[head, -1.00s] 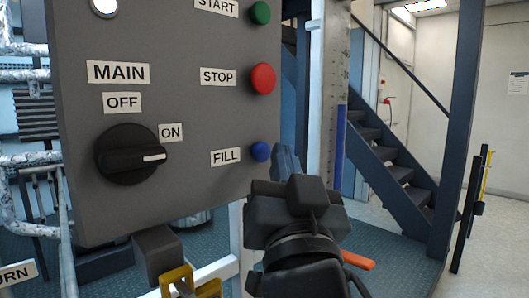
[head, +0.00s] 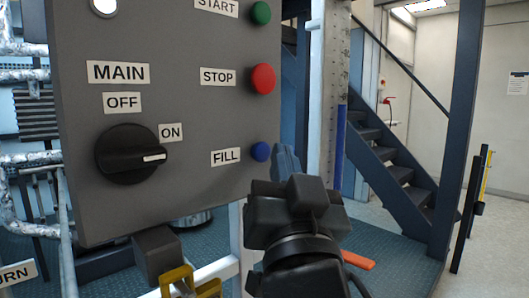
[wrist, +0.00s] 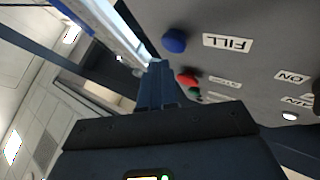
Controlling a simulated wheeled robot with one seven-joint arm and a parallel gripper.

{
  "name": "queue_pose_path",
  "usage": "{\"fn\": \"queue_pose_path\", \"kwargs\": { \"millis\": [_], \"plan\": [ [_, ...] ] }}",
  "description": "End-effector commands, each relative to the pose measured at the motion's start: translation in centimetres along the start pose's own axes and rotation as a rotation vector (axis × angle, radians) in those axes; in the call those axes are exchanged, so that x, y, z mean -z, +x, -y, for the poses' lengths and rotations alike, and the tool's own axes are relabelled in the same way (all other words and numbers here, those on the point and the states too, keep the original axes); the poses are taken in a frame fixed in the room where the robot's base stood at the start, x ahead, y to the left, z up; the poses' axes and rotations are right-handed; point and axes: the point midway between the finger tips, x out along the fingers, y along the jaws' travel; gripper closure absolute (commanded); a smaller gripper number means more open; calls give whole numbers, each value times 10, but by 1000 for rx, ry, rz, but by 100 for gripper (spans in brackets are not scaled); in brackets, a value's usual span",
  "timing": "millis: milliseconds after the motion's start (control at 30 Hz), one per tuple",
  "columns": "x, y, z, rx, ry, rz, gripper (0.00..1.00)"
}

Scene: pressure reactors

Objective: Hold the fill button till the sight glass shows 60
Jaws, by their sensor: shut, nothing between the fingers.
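The round blue fill button (head: 260,152) is on the grey panel, right of its FILL label; it also shows in the wrist view (wrist: 174,41). My gripper (head: 286,158) is shut and empty, its tips just right of the button in the head view. In the wrist view the shut fingertips (wrist: 158,68) appear apart from the button, though depth is hard to judge. The sight glass (head: 340,145) stands behind and right of the panel, with a blue column rising partway up its scale. The scale's numbers are too small to read.
The red stop button (head: 263,78) and green start button (head: 261,13) are above the fill button. The black main switch (head: 131,154) has its pointer toward ON. An orange object (head: 357,260) lies right of my arm. Stairs (head: 395,165) are behind.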

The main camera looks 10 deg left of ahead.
Motion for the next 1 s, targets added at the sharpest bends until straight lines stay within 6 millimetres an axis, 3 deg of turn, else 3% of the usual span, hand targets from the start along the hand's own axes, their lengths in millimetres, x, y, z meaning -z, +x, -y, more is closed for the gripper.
{"fn": "queue_pose_path", "kwargs": {
  "millis": [1000],
  "plan": [
    [-5,7,5,0,0,0,100]
  ]
}}
